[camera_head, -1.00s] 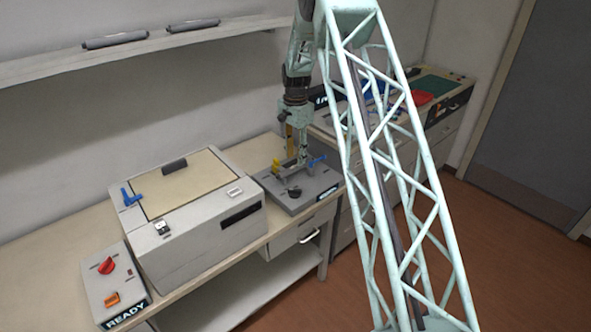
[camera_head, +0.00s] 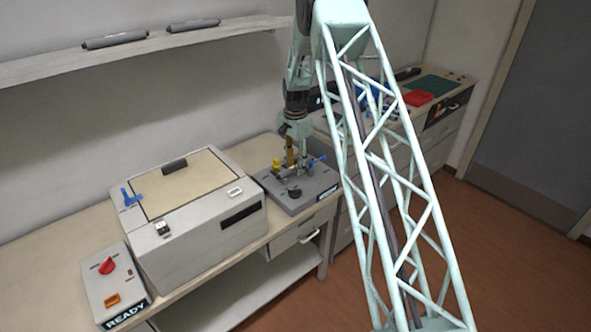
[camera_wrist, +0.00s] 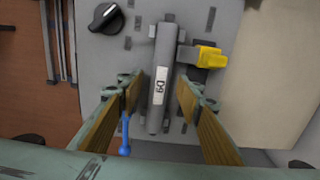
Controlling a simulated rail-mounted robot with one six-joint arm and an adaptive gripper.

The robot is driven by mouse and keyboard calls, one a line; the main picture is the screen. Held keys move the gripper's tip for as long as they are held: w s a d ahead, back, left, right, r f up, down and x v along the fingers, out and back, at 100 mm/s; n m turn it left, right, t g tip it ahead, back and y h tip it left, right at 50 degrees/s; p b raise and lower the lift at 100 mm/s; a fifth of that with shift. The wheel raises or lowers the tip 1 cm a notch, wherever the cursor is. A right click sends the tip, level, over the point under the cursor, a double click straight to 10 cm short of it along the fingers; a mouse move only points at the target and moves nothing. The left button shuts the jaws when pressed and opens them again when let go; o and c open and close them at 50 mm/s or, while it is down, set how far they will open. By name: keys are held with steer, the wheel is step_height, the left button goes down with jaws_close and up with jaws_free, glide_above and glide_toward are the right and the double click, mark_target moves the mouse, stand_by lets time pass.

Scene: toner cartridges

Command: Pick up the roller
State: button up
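The roller (camera_wrist: 162,60) is a grey cylinder with a white label reading "D9". In the wrist view it lies lengthwise up the middle, over a grey fixture plate (camera_wrist: 118,60). My gripper (camera_wrist: 160,94) is open, with one wood-coloured finger pad on each side of the roller. A gap shows between each finger and the roller. In the head view my gripper (camera_head: 297,152) points down over the grey fixture (camera_head: 311,197) on the bench. The roller is too small and covered there to make out clearly.
A yellow clamp (camera_wrist: 209,57) stands close right of the roller, and a black knob (camera_wrist: 105,18) is at upper left. A blue lever (camera_wrist: 125,138) lies near the left finger. A large beige-topped machine (camera_head: 200,230) stands left of the fixture. Two rollers lie on the shelf (camera_head: 150,46).

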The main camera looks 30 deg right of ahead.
mark_target(295, 166)
stand_by(0.5)
steer(key=c, duration=1)
steer(key=shift+r, duration=0.1)
steer(key=shift+r, duration=4.9)
